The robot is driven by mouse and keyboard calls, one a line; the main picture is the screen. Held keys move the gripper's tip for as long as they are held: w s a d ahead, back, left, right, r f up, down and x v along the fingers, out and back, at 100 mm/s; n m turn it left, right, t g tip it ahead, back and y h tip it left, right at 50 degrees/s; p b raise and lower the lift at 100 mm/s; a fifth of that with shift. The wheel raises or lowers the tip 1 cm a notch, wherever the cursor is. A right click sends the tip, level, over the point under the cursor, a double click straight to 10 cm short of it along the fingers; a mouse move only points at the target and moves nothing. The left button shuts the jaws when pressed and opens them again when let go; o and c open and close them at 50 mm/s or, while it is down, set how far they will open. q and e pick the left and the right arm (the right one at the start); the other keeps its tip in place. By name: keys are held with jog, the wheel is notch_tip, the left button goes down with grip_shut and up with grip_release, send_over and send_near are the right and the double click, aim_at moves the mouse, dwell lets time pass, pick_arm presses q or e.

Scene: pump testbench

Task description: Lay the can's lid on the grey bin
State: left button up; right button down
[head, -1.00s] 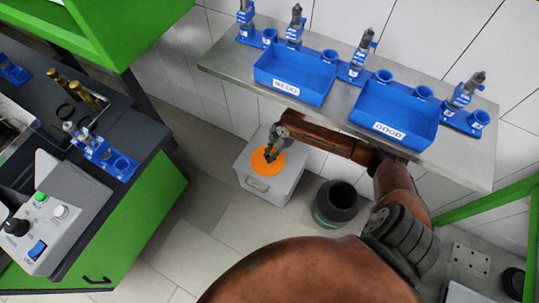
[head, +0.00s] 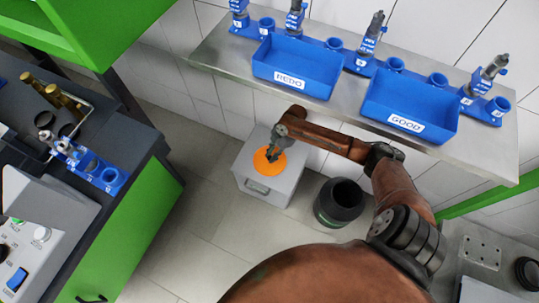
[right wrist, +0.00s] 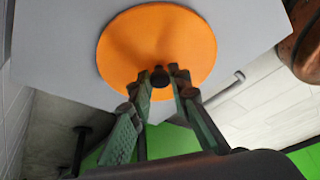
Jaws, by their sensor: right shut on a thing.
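The can's lid is an orange disc (head: 268,164) with a small dark knob (right wrist: 159,77). It lies flat over the top of the grey bin (head: 284,187), within its edges in the head view. I cannot tell whether it touches the bin's top or hangs just above it. My right gripper (head: 272,155) comes down on the lid from above, its fingers closed around the knob in the right wrist view (right wrist: 160,78). The black can (head: 338,203) stands open on the floor, right of the bin. My left gripper is not in view.
A steel shelf (head: 225,60) with blue trays labelled REDO (head: 297,68) and GOOD (head: 408,108) is above and behind the bin. A dark-topped bench with green sides (head: 130,245) stands at left. Tiled floor (head: 205,235) is clear between bench and bin.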

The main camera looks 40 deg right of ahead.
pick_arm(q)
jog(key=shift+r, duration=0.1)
pick_arm(e)
jog(key=shift+f, duration=0.15)
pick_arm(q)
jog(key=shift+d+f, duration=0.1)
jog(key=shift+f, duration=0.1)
pick_arm(e)
jog(key=c, duration=1.8)
grip_release()
jog(key=shift+d+r, duration=0.1)
jog(key=shift+r, duration=0.4)
pick_arm(q)
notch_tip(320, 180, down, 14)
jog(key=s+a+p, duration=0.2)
jog(key=p, duration=0.2)
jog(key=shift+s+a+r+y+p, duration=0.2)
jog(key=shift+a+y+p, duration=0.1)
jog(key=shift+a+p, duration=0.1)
pick_arm(e)
jog(key=shift+v, duration=5.7)
